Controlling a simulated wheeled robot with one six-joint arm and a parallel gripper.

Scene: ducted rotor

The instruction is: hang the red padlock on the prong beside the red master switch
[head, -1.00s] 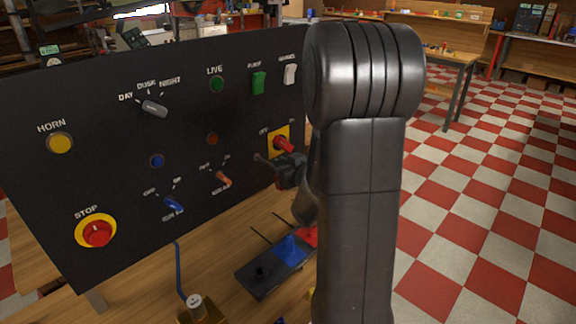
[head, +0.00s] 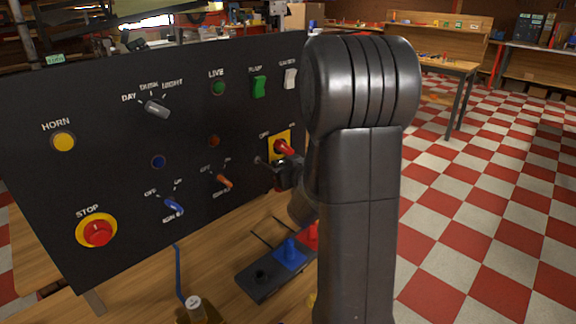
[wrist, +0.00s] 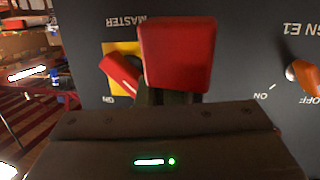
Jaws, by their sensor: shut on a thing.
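The red padlock (wrist: 177,52) fills the middle of the wrist view, with its red body toward the camera. My gripper (wrist: 172,98) is shut on it, close in front of the black panel. The red master switch (wrist: 120,74) sits on a yellow plate beside the padlock in that upside-down view. In the head view the switch (head: 284,147) is just above my gripper (head: 284,174). A small prong (head: 259,160) shows left of my gripper there. The shackle is hidden, so I cannot tell whether it is around the prong.
The black panel (head: 110,105) also carries knobs, buttons and an orange switch (head: 223,181). Below it, a dark tray (head: 262,283) with blue and red pieces lies on the wooden bench. A brass-coloured thing (head: 194,309) stands at the front. My arm blocks the panel's right end.

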